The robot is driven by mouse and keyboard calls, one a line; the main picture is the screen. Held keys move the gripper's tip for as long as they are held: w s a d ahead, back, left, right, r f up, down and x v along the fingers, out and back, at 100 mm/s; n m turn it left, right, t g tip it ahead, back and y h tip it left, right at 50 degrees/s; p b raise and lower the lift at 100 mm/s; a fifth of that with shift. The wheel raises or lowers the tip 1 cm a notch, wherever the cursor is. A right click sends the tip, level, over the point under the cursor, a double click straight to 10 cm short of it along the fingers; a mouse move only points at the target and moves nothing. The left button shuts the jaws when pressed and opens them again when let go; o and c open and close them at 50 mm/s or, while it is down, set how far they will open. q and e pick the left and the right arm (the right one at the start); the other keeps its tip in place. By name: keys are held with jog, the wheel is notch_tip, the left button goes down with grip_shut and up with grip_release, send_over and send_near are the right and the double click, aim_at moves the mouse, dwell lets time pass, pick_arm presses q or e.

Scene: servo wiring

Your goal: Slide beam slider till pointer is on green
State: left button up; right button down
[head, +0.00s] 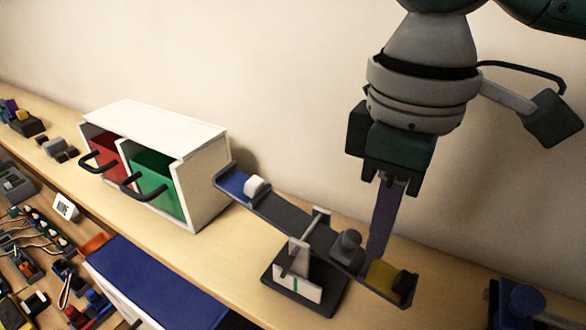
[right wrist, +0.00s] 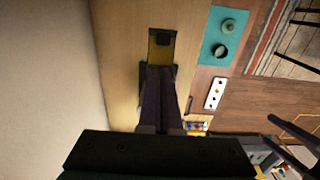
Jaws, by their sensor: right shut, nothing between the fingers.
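The balance beam (head: 285,215) slants across the head view on a dark stand (head: 325,297). Its blue end (head: 234,184) carries a white block (head: 257,187); its yellow end (head: 383,274) carries a dark block (head: 403,282). The yellow end also shows in the right wrist view (right wrist: 160,53). The dark grey slider (head: 347,246) sits on the beam between stand and yellow end. A white scale plate with a green mark (head: 295,284) is on the stand; the pointer's exact reading is too small to tell. My right gripper (head: 376,256) is shut and empty, fingertips down between slider and yellow end; contact is unclear.
A white cabinet (head: 208,192) with a red drawer (head: 108,150) and a green drawer (head: 155,180) stands left of the beam. A blue-topped box (head: 160,285) is in front. A dark blue object (head: 522,300) lies at right. The wall is close behind.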

aim_at(355, 238)
jog(key=shift+f+b, duration=0.4)
jog(key=shift+f, duration=0.9)
jog(key=shift+w+a, duration=0.3)
jog(key=shift+w+a+r, duration=0.2)
jog(key=shift+a, duration=0.5)
jog(key=shift+r, duration=0.1)
jog(key=r+p, duration=0.2)
jog(key=d+r+p, duration=0.1)
jog(key=r+p, duration=0.2)
jog(key=p, duration=0.2)
jog(key=shift+s+d+r, duration=0.15)
jog(key=shift+s+r, duration=0.15)
jog(key=shift+r, duration=0.1)
dwell(0.4)
